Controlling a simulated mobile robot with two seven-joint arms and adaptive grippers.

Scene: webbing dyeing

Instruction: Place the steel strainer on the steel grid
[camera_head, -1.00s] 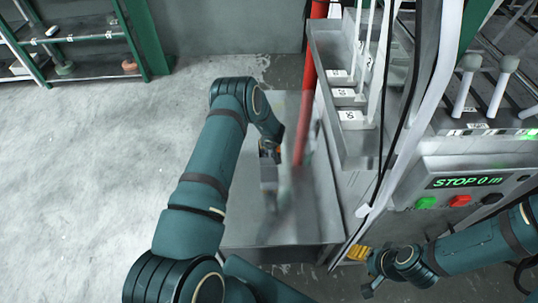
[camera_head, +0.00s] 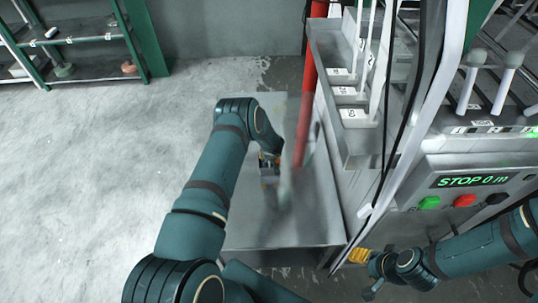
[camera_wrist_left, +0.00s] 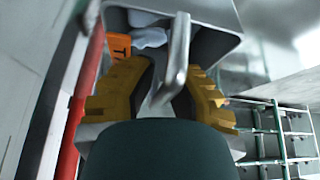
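My left gripper (camera_head: 268,178) hangs over a grey steel platform (camera_head: 275,234) beside the machine. In the left wrist view its yellow fingers (camera_wrist_left: 168,88) close from both sides on a bent steel handle (camera_wrist_left: 181,55). The handle appears to belong to the steel strainer (camera_wrist_left: 226,36), an open-topped steel body at the top of that view. Something white and an orange piece with lettering show within or behind it. In the head view the strainer is only a grey blur below the gripper. I cannot make out a separate grid.
A green shelf (camera_head: 92,50) stands far left. The floor left of the arm is clear.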

